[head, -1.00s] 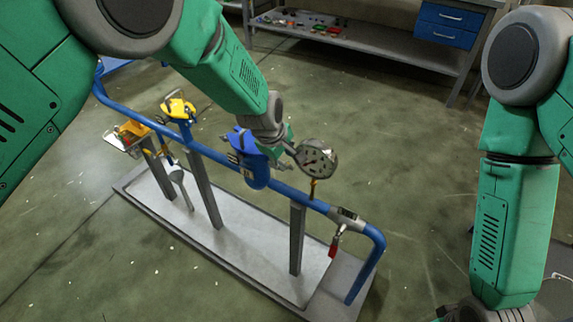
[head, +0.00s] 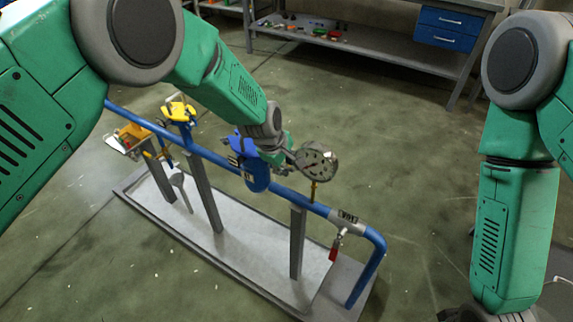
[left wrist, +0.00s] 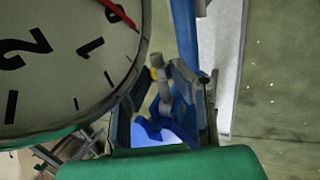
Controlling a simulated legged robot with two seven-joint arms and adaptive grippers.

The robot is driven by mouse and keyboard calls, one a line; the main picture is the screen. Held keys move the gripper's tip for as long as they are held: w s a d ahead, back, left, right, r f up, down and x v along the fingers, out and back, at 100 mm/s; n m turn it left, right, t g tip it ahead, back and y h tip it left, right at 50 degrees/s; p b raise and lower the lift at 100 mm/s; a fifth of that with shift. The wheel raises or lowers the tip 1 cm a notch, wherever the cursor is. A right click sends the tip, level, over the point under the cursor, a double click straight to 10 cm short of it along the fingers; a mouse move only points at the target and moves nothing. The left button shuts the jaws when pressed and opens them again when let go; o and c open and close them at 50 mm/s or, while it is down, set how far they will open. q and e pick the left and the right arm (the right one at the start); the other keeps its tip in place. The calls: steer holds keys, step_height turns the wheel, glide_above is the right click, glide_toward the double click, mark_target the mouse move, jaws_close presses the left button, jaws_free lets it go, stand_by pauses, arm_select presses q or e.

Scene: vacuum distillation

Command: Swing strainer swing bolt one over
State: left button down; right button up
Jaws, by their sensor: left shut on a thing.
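The blue strainer (head: 257,178) sits in the middle of the blue pipe run. My left gripper (head: 280,153) is over its upper right side, beside the round pressure gauge (head: 316,160), and hides part of the strainer top. In the left wrist view, a grey swing bolt (left wrist: 163,92) stands between the two dark fingers of the left gripper (left wrist: 163,105), with blue strainer metal behind it. The gripper is shut on this bolt. The gauge dial (left wrist: 70,55) fills the upper left there. My right gripper is barely in the head view at the bottom edge, its jaws cut off.
Yellow-handled valves (head: 178,111) stand on the pipe to the left. A red tag (head: 333,252) hangs near the right end of the pipe (head: 372,268). Posts carry the pipe on a grey skid (head: 240,262). A workbench with blue drawers (head: 447,27) stands behind. Floor right of the skid is clear.

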arm_select(q)
steer(key=h, duration=0.1)
steer(key=r+g+h, duration=0.1)
steer(key=h, duration=0.1)
steer(key=n+g+h, duration=0.1)
steer(key=shift+w+a+r+b, duration=0.25)
steer(key=shift+a+r+b, duration=0.15)
steer(key=c, duration=1.6)
jaws_free()
steer(key=shift+c, duration=0.2)
steer(key=v, duration=1.2)
steer(key=shift+a, duration=0.15)
steer(key=shift+w+f, duration=0.15)
steer(key=shift+w, duration=0.05)
